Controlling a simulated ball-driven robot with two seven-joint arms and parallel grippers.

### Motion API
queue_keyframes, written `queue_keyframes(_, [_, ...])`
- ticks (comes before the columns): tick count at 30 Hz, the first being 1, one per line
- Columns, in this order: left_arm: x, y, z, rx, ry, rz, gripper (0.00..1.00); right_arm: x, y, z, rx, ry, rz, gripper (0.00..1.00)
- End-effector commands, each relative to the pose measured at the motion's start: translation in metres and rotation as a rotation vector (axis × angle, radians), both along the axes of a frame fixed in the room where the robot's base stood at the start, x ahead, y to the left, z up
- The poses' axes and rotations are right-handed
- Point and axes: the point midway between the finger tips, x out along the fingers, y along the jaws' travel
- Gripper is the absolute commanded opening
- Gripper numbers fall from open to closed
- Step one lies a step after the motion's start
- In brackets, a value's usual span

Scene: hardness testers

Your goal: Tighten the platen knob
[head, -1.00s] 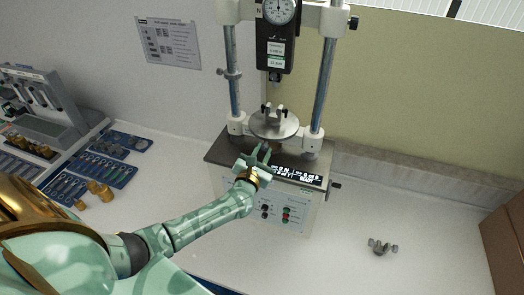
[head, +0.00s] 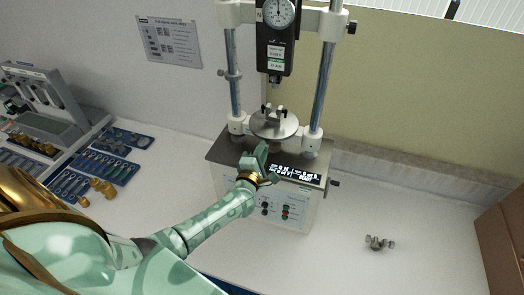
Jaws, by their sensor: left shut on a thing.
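The round metal platen (head: 274,125) sits low between the two columns of the tester (head: 290,205), with a small clamp fixture (head: 274,112) on top. My left gripper (head: 259,154) is at the front of the tester's dark deck, just below the platen's front edge. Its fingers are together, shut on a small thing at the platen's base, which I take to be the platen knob. The fingers hide the knob, so its turn and seating cannot be seen. My right gripper is not in view.
A dial gauge (head: 279,13) and black force head hang above the platen. A small metal knob-like part (head: 378,243) lies on the bench at right. Blue trays (head: 107,165) with tools and brass weights (head: 102,188) are at left. The bench right of the tester is mostly clear.

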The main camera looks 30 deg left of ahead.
Motion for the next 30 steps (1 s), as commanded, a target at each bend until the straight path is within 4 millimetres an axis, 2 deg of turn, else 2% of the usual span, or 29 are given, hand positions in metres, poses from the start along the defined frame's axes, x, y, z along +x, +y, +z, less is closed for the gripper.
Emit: queue_keyframes(30, [-0.0005, -0.0012, -0.0016, 0.934, 0.228, -0.003, 0.00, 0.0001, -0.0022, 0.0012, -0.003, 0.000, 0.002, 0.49])
